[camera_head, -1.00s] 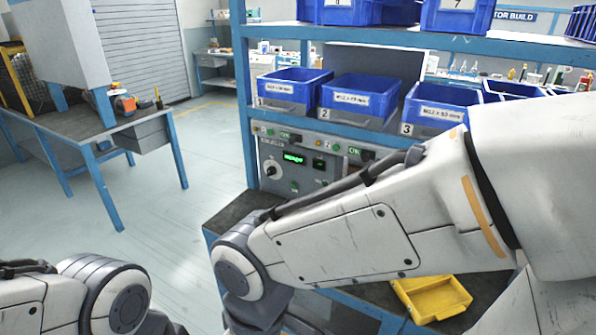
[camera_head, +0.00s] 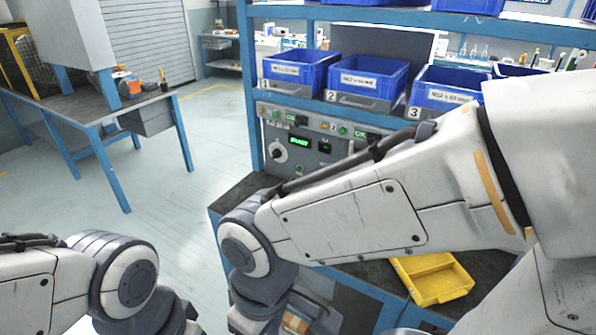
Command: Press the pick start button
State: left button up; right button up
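A grey control panel (camera_head: 311,153) stands on the bench under the blue bins. It carries a lit green display (camera_head: 299,141), a round dial (camera_head: 278,150) and small green and orange lights or buttons along its upper strip, such as a green one (camera_head: 342,130). Labels are too small to read, so I cannot tell which is the pick start button. My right arm crosses in front of the panel's lower right part and hides some of it. My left arm is at the lower left. Neither gripper shows.
Blue bins numbered 1 (camera_head: 297,72), 2 (camera_head: 364,82) and 3 (camera_head: 440,93) sit on the shelf above the panel. A yellow tray (camera_head: 433,278) lies on the bench front at right. A side table (camera_head: 90,110) is at left, with open floor between.

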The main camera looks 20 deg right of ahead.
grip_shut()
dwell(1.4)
